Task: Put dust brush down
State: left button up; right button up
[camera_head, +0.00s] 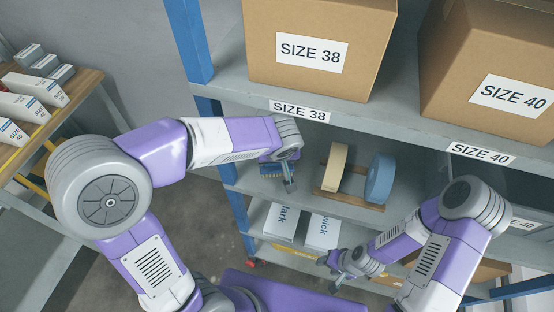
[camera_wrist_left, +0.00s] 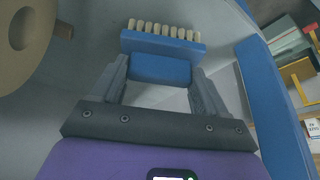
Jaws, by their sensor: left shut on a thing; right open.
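The dust brush is blue with a row of pale bristles. In the left wrist view the brush (camera_wrist_left: 165,46) sits between the fingers of my left gripper (camera_wrist_left: 160,72), which is shut on its blue handle. In the head view the brush (camera_head: 269,171) and my left gripper (camera_head: 288,184) are at the left end of the middle shelf (camera_head: 305,206), left of the tape rolls. I cannot tell whether the brush touches the shelf. My right gripper (camera_head: 335,271) is open and empty, low in front of the rack, apart from the brush.
A cream tape roll (camera_head: 335,167) and a blue tape roll (camera_head: 379,179) stand in a wooden holder on the same shelf. White boxes (camera_head: 322,232) lie on the shelf below. A blue post (camera_head: 190,40) bounds the left side. Large cartons (camera_head: 345,75) stand above.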

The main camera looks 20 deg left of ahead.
pick_arm(q)
jog(key=shift+s+d+f, duration=0.1)
jog(key=shift+s+f, duration=0.1)
jog(key=shift+f, duration=0.45)
jog(key=shift+f, duration=0.15)
jog(key=o, duration=0.9)
jog(key=shift+o, duration=0.2)
jog(key=shift+r, duration=0.4)
jog(key=s+d, duration=0.4)
jog(key=s, duration=0.7)
jog(key=shift+s+d+r+b, duration=0.2)
jog(key=shift+s+r+b, duration=0.1)
jog(key=shift+s+b, duration=0.05)
